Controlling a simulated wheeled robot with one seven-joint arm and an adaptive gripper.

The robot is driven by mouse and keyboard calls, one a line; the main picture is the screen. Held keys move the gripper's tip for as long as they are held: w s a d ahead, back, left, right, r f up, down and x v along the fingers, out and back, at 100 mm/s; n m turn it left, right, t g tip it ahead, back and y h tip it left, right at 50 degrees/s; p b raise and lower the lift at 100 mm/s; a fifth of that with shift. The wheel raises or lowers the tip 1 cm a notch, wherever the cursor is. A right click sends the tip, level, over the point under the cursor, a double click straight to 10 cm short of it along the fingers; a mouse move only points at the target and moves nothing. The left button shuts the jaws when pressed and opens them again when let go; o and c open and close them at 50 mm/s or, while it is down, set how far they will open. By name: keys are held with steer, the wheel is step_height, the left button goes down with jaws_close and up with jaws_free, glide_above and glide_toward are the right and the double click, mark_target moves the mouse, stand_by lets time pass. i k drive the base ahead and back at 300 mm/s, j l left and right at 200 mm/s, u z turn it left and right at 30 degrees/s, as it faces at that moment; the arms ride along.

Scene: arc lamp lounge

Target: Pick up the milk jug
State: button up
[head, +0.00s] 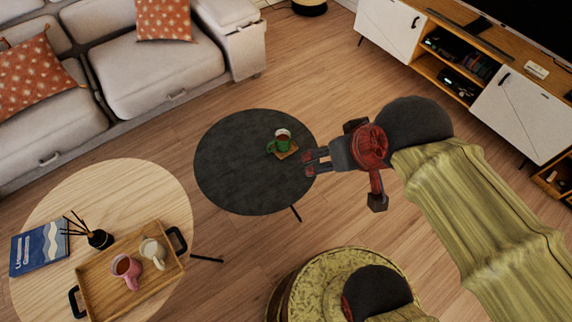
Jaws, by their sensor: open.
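A cream-white jug (152,252), which looks like the milk jug, stands upright in a wooden tray (97,294) on the light wood table at the lower left. A pink mug (124,268) stands close to its left in the same tray. My gripper (309,162) is open and empty, over the right edge of the dark round table, well to the right of the jug and above it in the picture. Nothing hides the jug, though it is small in view.
A green mug (280,142) on a small coaster (288,153) stands on the dark table (228,172), close to my gripper. A reed diffuser (100,239) and a blue book (38,249) lie beside the tray. A sofa (158,72) lines the back; a media cabinet (515,108) stands right.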

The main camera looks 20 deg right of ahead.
mark_target(149, 248)
steer(key=k, duration=0.75)
steer(key=u, duration=1.45)
steer(key=i+l+u, duration=0.25)
steer(key=l+u, duration=0.2)
steer(key=l, duration=0.25)
